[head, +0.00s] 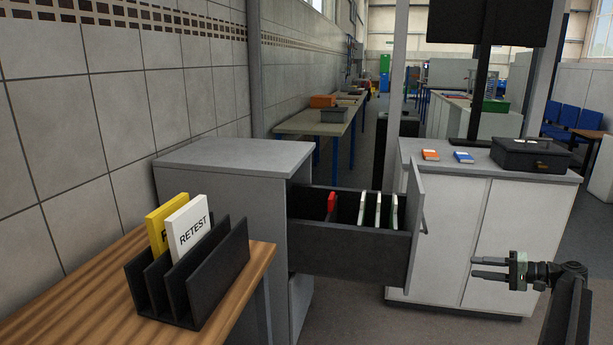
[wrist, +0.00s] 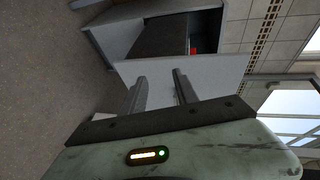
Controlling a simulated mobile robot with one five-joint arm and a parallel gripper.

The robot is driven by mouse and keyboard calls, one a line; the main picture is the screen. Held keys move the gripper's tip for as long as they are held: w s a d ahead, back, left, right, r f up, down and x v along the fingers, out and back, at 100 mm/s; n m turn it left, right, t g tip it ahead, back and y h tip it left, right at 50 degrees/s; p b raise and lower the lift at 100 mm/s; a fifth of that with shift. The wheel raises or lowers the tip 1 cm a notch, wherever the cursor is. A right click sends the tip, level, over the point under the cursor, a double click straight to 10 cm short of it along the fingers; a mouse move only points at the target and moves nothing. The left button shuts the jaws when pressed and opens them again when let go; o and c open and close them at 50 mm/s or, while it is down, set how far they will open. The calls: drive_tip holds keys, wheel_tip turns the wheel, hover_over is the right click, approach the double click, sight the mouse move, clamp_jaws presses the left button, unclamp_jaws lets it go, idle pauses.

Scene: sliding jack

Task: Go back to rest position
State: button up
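My gripper (head: 489,268) is at the lower right of the head view, with its fingers pointing left. The two fingers stand apart with nothing between them. In the wrist view my gripper (wrist: 160,88) also shows open and empty, facing the pale front panel (wrist: 210,75) of the drawer. The grey cabinet (head: 215,180) has its upper drawer (head: 345,248) pulled open. My gripper is to the right of the drawer's front, apart from its handle (head: 424,215). A red item (head: 331,203) and several white and green upright items (head: 378,208) are inside the drawer.
A wooden table (head: 95,285) at lower left bears a black rack (head: 215,270) with a yellow card (head: 158,225) and a white RETEST card (head: 187,238). A white counter (head: 475,225) behind bears orange and blue boxes and a black case (head: 531,155). Floor shows between cabinet and counter.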

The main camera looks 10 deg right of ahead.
drive_tip(key=w+a+n+g+y, duration=0.15)
drive_tip(key=w+a, duration=0.25)
drive_tip(key=a, duration=0.6)
drive_tip(key=w+a+n+g+y, duration=0.15)
drive_tip(key=w+a, duration=0.25)
drive_tip(key=a, duration=0.5)
drive_tip(key=s+a+f+n+g+h, duration=0.1)
drive_tip(key=a+f+g, duration=0.15)
drive_tip(key=a, duration=0.75)
drive_tip(key=s+a+f+n+g+h, duration=0.1)
drive_tip(key=a+f+g, duration=0.15)
drive_tip(key=a, duration=0.85)
drive_tip(key=s+a+f+n+g+h, duration=0.1)
drive_tip(key=s+a+f+h, duration=0.1)
drive_tip(key=s+a+f, duration=0.35)
drive_tip(key=s+a+f+n+g+h, duration=0.1)
drive_tip(key=s+a+f+h, duration=0.15)
drive_tip(key=a, duration=0.55)
drive_tip(key=s+f+n+h, duration=0.1)
drive_tip(key=s+f+h, duration=0.3)
drive_tip(key=s, duration=0.5)
drive_tip(key=s+d+r+h+p, duration=0.1)
drive_tip(key=d+r+h+p, duration=0.2)
drive_tip(key=d, duration=0.4)
wheel_tip(320, 180, up, 24)
drive_tip(key=p, duration=2.5)
drive_tip(key=shift+s+a+r+m+h, duration=0.15)
drive_tip(key=shift+a+r+m+h, duration=0.1)
drive_tip(key=shift+a+m+h, duration=0.15)
